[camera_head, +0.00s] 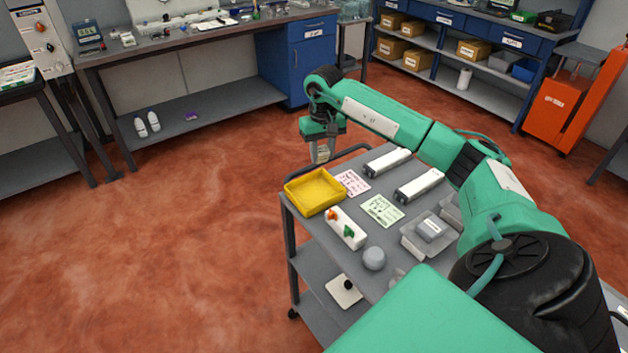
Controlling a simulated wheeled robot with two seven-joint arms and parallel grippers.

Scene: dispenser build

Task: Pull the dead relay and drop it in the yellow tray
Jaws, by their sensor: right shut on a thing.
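The yellow tray (315,187) sits at the far left corner of the grey cart top and looks empty. My right gripper (322,152) is shut on a small pale piece, likely the relay, just beyond the tray's back edge and above it. The piece is small in the picture and partly hidden by the jaws, so its details are unclear. The head view shows only my right arm, reaching across the cart. My left gripper is not in view.
On the cart are two long white modules (420,184), a pink sheet (352,182), a green sheet (382,210), a white block with orange and green parts (346,230), a grey round object (374,258) and a clear bin with a grey box (430,229). Open floor lies left.

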